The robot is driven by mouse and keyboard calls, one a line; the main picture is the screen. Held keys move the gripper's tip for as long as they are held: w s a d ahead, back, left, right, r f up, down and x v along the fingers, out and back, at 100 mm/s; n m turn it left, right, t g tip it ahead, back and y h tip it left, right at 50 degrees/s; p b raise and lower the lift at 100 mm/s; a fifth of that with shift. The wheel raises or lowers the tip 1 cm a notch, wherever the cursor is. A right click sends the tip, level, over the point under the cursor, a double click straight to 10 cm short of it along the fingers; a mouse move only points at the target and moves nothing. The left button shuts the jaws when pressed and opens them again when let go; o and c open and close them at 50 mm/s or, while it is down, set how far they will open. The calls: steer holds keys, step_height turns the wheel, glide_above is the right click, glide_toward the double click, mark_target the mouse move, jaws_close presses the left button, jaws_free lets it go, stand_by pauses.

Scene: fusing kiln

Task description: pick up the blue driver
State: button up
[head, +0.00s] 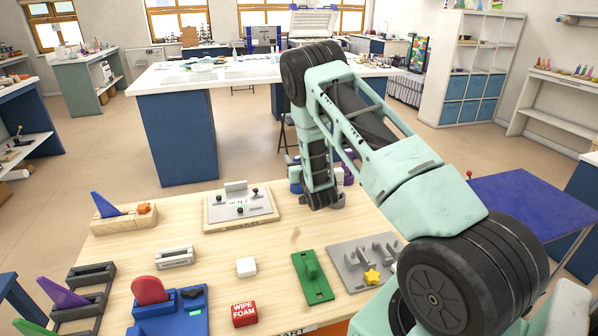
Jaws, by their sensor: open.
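I cannot single out the blue driver with certainty. Small dark blue pieces (295,186) show at the table's back edge, partly hidden behind my arm, and a purple piece shows just to the right. My gripper (324,204) hangs down over the back middle of the wooden table, close beside these pieces. It is open; its fingertips are small and dark, and whether anything lies between them is hard to see. A blue fin-shaped piece (106,205) stands tilted in a wooden block (124,219) at the back left.
A metal plate on a wooden base (240,207) lies left of my gripper. A green plate (313,278), a grey hook plate (360,262) with a yellow star, a white cube (246,267) and a red foam block (244,314) lie nearer. A blue tray (180,318) and dark racks stand at front left.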

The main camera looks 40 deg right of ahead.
steer(key=c, duration=1.2)
steer(key=shift+o, duration=0.2)
steer(key=shift+r, duration=0.15)
